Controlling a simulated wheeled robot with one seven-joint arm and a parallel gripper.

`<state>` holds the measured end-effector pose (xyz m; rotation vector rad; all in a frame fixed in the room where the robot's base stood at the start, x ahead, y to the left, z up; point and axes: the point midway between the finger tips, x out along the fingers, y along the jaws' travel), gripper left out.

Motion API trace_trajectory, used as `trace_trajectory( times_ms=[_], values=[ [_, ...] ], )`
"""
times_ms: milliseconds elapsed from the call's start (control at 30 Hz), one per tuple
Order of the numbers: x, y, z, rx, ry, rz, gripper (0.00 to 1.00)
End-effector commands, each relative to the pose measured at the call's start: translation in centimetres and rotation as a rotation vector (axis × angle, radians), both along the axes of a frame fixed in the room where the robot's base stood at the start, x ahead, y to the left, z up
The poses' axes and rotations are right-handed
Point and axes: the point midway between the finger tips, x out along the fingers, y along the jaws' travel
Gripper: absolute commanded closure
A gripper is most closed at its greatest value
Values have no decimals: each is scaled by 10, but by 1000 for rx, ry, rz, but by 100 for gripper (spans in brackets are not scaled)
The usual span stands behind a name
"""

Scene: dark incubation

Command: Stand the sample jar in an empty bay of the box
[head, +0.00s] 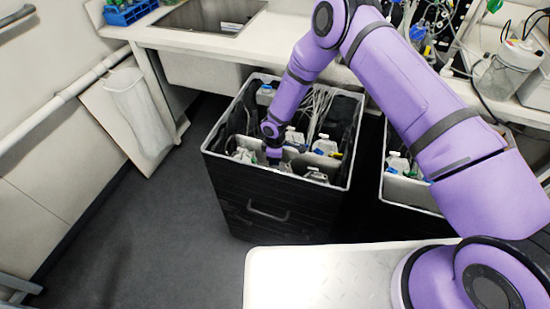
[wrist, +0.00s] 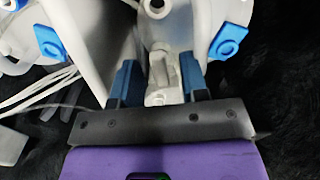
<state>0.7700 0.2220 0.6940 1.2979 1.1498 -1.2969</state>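The box (head: 270,212) is a tall black bin with a pale rim and pale inner dividers. My gripper (head: 273,157) is down inside it, near its front left part. In the wrist view my gripper (wrist: 158,85) has two dark blue fingers set apart, with a narrow pale grey part (wrist: 162,72) between them. I cannot tell whether the fingers press on it. It looks like part of a pale piece of labware, but I cannot tell whether this is the sample jar. Bay floors are mostly hidden by the walls and contents.
White bottles (head: 325,146) and thin pale tubing (head: 318,103) fill parts of the box. A second bin (head: 412,192) with bottles stands to the right. The white bench (head: 205,43) runs behind. Dark floor (head: 150,225) is clear at left.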

Motion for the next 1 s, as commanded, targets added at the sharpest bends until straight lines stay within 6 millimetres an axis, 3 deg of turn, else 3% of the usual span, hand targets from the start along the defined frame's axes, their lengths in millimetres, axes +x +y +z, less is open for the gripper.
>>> trace_trajectory(
  times_ms=[267,700,1000],
  values=[
    [1,0,16,1,-1,0,59],
    [1,0,91,1,-1,-1,59],
    [0,0,108,0,0,0,59]
  ],
)
